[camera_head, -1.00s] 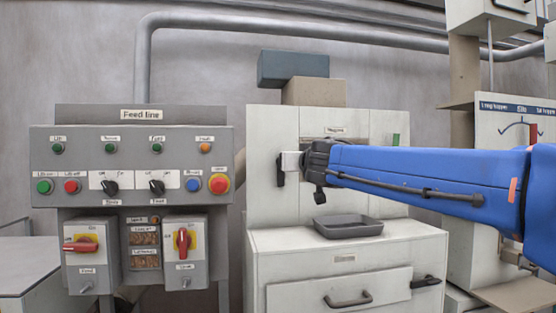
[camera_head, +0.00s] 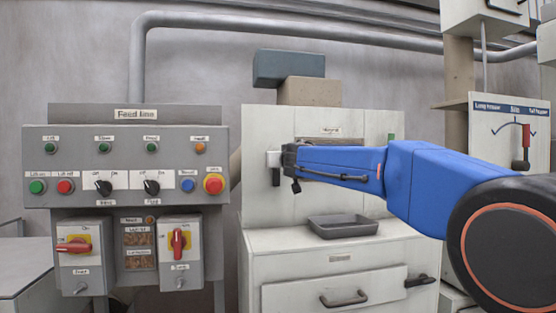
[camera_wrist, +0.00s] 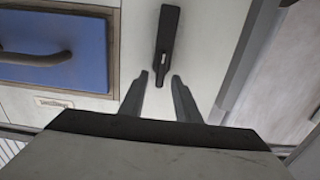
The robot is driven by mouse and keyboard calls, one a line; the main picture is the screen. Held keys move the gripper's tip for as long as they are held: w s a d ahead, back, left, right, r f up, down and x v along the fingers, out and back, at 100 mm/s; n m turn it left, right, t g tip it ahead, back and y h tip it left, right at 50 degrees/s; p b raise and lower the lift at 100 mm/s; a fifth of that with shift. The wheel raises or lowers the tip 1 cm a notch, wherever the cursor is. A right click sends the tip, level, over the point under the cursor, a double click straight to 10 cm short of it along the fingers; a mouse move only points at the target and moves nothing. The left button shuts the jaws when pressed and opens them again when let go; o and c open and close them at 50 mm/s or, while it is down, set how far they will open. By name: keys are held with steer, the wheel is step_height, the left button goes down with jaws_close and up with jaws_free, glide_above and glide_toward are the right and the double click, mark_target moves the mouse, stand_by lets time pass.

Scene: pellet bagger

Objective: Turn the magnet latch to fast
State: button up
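The magnet latch (camera_head: 276,175) is a black lever on the left part of the cream cabinet front, hanging roughly upright beside a small pale block. In the wrist view the black latch lever (camera_wrist: 166,42) lies on a cream face, its narrow end pointing toward my gripper. My gripper (camera_wrist: 160,76) is open and empty; its two fingertips stand apart on either side of the lever's narrow end, and no grip shows. In the head view my gripper (camera_head: 290,160) is just right of the latch, its fingers hard to make out. My blue arm hides part of the cabinet front.
A grey tray (camera_head: 343,229) sits on the ledge below my arm. The Feed line panel (camera_head: 128,165) with buttons and switches stands left. A lever gauge (camera_head: 515,125) is at right. The wrist view shows a blue panel with a handle (camera_wrist: 36,58) at left.

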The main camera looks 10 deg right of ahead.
steer(key=shift+w, duration=0.65)
steer(key=shift+c, duration=0.6)
jaws_close()
steer(key=shift+n, duration=0.4)
steer(key=n, duration=0.5)
steer(key=a+f+n, duration=0.1)
steer(key=n, duration=1.1)
steer(key=shift+a+f, duration=0.25)
steer(key=shift+f, duration=0.05)
